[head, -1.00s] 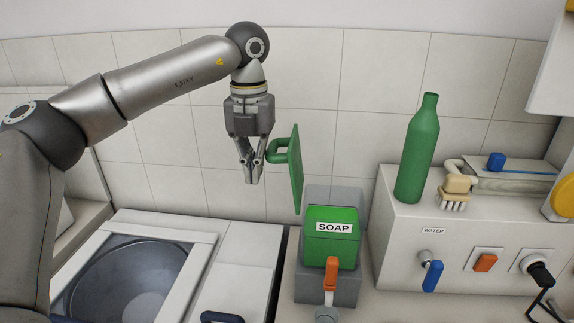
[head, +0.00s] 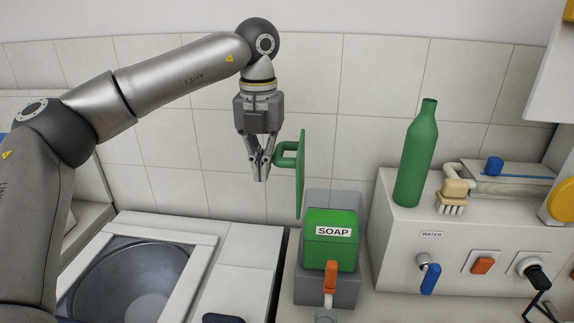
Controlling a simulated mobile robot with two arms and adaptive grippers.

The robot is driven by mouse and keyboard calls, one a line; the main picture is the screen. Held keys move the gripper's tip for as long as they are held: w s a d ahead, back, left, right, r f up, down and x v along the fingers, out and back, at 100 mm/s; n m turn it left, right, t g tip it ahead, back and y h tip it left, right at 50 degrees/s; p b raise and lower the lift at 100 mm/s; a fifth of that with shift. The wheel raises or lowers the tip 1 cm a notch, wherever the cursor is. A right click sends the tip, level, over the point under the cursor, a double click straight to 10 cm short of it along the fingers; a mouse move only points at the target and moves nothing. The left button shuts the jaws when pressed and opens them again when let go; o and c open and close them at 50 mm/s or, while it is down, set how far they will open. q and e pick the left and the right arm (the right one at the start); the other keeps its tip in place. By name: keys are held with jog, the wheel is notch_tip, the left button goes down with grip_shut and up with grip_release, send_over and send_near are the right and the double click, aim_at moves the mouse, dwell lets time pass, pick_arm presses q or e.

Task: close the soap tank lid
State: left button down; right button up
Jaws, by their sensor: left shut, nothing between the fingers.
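The soap tank (head: 327,254) is a green box with a SOAP label, set in a grey holder on the counter. Its green lid (head: 300,175) stands upright above the tank's left side, with a green loop handle (head: 287,148) facing left. My left gripper (head: 261,179) points down just left of the handle. Its fingers are shut with nothing between them. I cannot tell whether the fingers touch the handle. My right gripper is not in view.
An orange tap (head: 331,278) sits on the tank's front. A green bottle (head: 416,155) and a brush (head: 453,195) stand on the white unit (head: 400,250) to the right. A round basin (head: 130,285) lies at lower left. The tiled wall is behind.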

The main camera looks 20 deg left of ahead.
aim_at(278, 156)
pick_arm(q)
jog(key=shift+d+r, duration=0.2)
jog(key=shift+d, duration=0.05)
jog(key=shift+w+d+r+p, duration=0.15)
jog(key=shift+d+r+p, duration=0.25)
jog(key=shift+d+p, duration=0.1)
jog(key=shift+w+d+r+p, duration=0.15)
jog(key=shift+d+r+p, duration=0.25)
jog(key=shift+d, duration=0.35)
jog(key=shift+w+r, duration=0.1)
jog(key=shift+w+d+r+p, duration=0.2)
jog(key=shift+d+p, duration=0.15)
jog(key=shift+d, duration=0.15)
jog(key=shift+w+d+r+p, duration=0.1)
jog(key=shift+d+r+p, duration=0.15)
jog(key=shift+d, duration=0.6)
